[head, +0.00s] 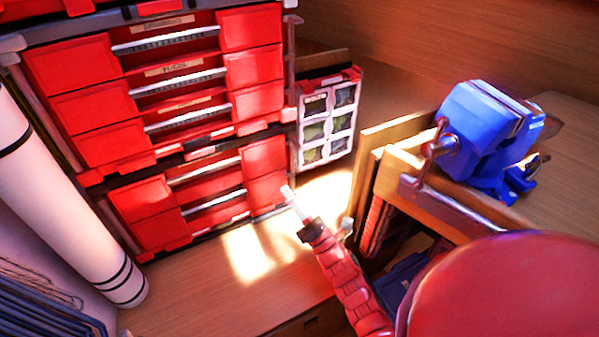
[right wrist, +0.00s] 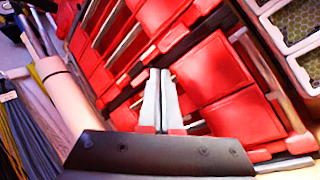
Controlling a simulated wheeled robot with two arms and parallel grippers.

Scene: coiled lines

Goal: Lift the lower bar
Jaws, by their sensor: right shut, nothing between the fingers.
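The red drawer cabinet (head: 75,110) fills the upper left of the head view, with several pale horizontal bars across its drawers. In its lower unit, one bar (head: 205,172) runs above another, the lowest bar (head: 213,201). I cannot tell for sure which one is the task's lower bar. My right gripper (head: 287,192) is shut and empty, in front of the cabinet's lower right corner and to the right of the bars. In the right wrist view, its closed fingers (right wrist: 160,75) point at the red drawer fronts (right wrist: 213,68). My left gripper is not in view.
A white roll with black bands (head: 65,190) leans at the left, by coiled dark lines (head: 45,305). A compartment case (head: 328,118) hangs right of the cabinet. A blue vise (head: 485,135) sits on the wooden bench (head: 565,205). The sunlit wooden surface (head: 215,295) below the cabinet is clear.

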